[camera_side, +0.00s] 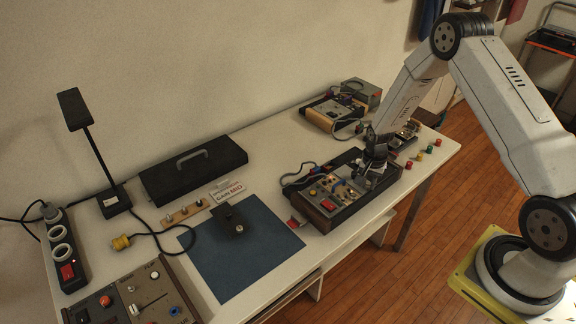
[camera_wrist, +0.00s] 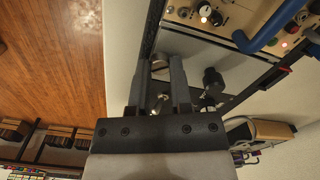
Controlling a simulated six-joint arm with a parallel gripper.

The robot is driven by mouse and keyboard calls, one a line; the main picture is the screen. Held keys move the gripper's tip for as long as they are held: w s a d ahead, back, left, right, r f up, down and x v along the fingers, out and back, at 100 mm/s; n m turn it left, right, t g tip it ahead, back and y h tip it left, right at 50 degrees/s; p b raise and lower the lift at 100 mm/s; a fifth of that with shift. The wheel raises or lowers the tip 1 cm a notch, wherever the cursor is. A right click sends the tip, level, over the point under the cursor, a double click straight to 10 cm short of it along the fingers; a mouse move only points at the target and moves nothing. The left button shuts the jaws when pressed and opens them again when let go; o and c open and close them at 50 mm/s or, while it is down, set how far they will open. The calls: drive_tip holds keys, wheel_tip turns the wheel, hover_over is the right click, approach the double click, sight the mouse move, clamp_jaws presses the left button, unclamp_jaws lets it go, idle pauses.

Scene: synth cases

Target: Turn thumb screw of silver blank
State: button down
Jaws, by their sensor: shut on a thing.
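The silver blank is a plain grey plate (camera_wrist: 205,55) in the wrist view, beside a beige panel with knobs. It sits in the right part of a dark wood-sided rack (camera_side: 327,208) in the side view, mostly hidden by my gripper. My gripper (camera_wrist: 157,78) points down at the plate's edge. Its fingers are shut on a round silver thumb screw (camera_wrist: 160,66), whose head shows between the fingertips. In the side view my gripper (camera_side: 375,165) is over the rack's right end. A dark knob (camera_wrist: 212,80) stands close to the right finger.
A blue cable or handle (camera_wrist: 270,30) arches over the beige panel. Several coloured caps (camera_side: 420,154) stand right of the rack. A blue mat (camera_side: 225,265), a black case (camera_side: 195,172), a lamp (camera_side: 113,200) and another device (camera_side: 335,112) share the table.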

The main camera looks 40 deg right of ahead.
sight(368, 185)
drive_tip(key=shift+m, duration=0.8)
drive_tip(key=c, duration=0.5)
unclamp_jaws()
drive_tip(key=shift+r, duration=0.1)
drive_tip(key=shift+r, duration=3.85)
